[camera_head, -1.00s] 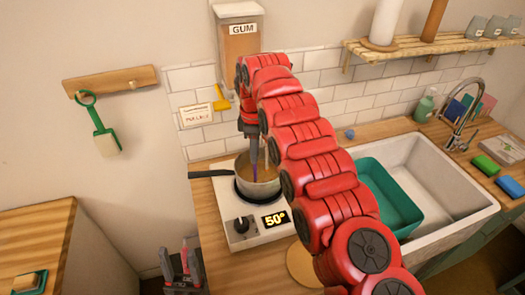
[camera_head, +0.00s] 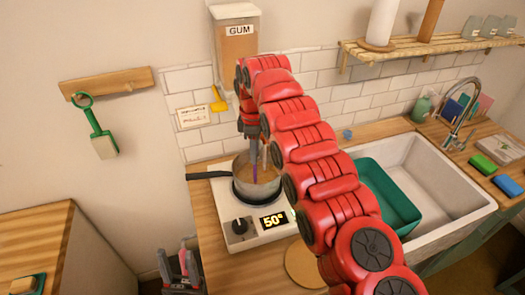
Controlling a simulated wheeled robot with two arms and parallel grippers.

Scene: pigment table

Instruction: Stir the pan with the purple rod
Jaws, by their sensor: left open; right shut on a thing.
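The pan (camera_head: 257,190), a metal saucepan with a black handle to the left, sits on the white hot plate (camera_head: 240,227). Brownish contents show inside it. My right gripper (camera_head: 251,134) is above the pan, shut on the purple rod (camera_head: 255,172). The rod points down, nearly upright, with its lower end inside the pan. Its upper part is hidden in the gripper. My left gripper (camera_head: 179,265) is low at the bottom edge, left of the hot plate, open and apart from the pan.
The hot plate display reads 50°. A teal basin (camera_head: 390,196) stands in the white sink (camera_head: 445,200) at right. A gum container (camera_head: 237,48) and a yellow scoop (camera_head: 218,99) are on the wall behind. A round wooden board (camera_head: 303,266) lies in front, partly behind my arm.

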